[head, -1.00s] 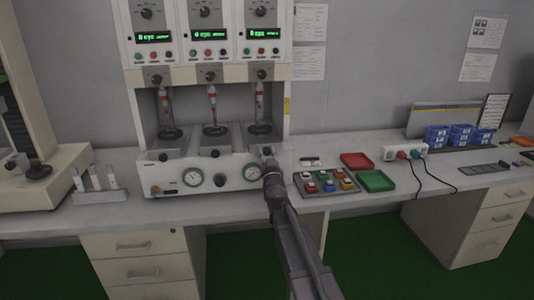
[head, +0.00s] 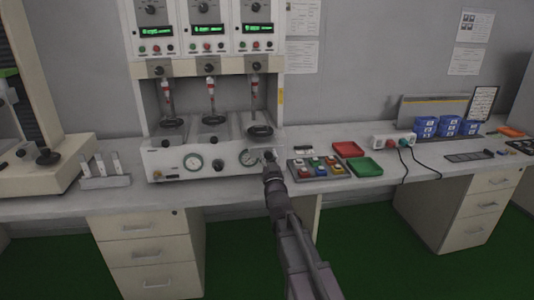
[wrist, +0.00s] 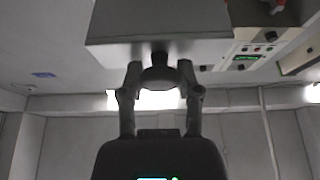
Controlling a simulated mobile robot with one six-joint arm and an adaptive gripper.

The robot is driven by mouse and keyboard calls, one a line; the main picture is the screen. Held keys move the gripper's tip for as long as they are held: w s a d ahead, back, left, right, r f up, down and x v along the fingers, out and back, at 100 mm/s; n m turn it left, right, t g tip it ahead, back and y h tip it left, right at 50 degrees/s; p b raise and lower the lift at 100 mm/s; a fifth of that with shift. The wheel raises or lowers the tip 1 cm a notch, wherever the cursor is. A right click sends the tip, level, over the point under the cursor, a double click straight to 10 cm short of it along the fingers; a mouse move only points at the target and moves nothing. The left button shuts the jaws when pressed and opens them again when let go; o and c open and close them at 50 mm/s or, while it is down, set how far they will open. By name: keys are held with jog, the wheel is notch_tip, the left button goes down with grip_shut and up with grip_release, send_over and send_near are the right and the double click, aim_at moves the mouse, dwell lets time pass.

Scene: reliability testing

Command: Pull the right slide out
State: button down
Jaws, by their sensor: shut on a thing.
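The right slide (head: 261,131), with its dark round disc on top, sits further forward than the other two slides on the test machine (head: 171,167). My gripper (head: 270,157) is at the slide's front end, below the disc, and hides its knob in the head view. In the wrist view, the grey slide (wrist: 160,27) fills the top middle, and its dark round knob (wrist: 159,73) lies between the two fingers of my gripper (wrist: 159,70). The fingers are shut on the knob.
The middle slide (head: 213,132) and left slide (head: 168,137) stand further back in the machine. A tray of coloured blocks (head: 346,174), a red tray (head: 349,149) and a green tray (head: 363,167) lie to the right on the bench.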

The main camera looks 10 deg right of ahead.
jog(key=shift+s, duration=0.35)
jog(key=shift+c, duration=1.5)
grip_release()
jog(key=shift+w, duration=0.1)
